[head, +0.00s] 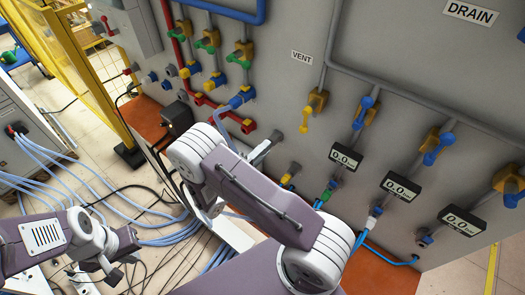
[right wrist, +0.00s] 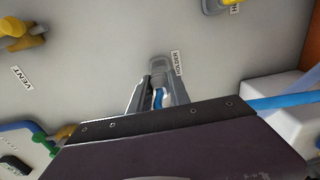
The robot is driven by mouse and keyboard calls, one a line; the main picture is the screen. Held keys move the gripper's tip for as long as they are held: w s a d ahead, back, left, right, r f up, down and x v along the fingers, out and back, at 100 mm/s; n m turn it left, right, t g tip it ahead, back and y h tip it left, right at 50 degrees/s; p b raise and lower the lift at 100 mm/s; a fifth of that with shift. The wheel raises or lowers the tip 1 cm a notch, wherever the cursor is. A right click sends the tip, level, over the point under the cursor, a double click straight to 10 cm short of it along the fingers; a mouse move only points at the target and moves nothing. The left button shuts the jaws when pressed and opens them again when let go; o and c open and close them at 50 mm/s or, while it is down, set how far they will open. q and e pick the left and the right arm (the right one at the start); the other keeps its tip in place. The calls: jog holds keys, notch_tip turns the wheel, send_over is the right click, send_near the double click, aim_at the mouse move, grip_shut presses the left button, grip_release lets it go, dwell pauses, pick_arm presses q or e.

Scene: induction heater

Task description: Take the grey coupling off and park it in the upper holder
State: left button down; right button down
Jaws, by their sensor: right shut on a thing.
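My right gripper (right wrist: 158,92) is shut on the grey coupling (right wrist: 158,70) at the grey panel, beside a label reading HOLDER (right wrist: 175,63). A bit of blue hose shows between the fingers. The coupling's front end is up against a grey fitting, and I cannot tell how far it is seated. In the head view my right forearm hides most of this gripper, near a grey fitting (head: 277,137) on the panel. My left gripper (head: 122,258) is at the lower left, away from the panel, with nothing visible in it; its jaw gap is unclear.
The panel carries a VENT label (head: 302,57), yellow and blue valves, and several black displays such as this one (head: 346,158). Blue hoses (head: 50,160) run over the floor at the left. A yellow fence (head: 85,70) stands behind. A white block (right wrist: 285,95) is at the right in the wrist view.

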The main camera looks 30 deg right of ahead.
jog(key=shift+w+d, duration=0.1)
jog(key=shift+d, duration=0.2)
jog(key=c, duration=1.1)
grip_release()
jog(key=shift+c, duration=0.2)
jog(key=shift+a+f, duration=0.1)
jog(key=shift+a, duration=0.05)
jog(key=b+v, duration=0.3)
jog(key=v, duration=0.5)
jog(key=shift+a+b, duration=0.3)
jog(key=shift+s, duration=0.25)
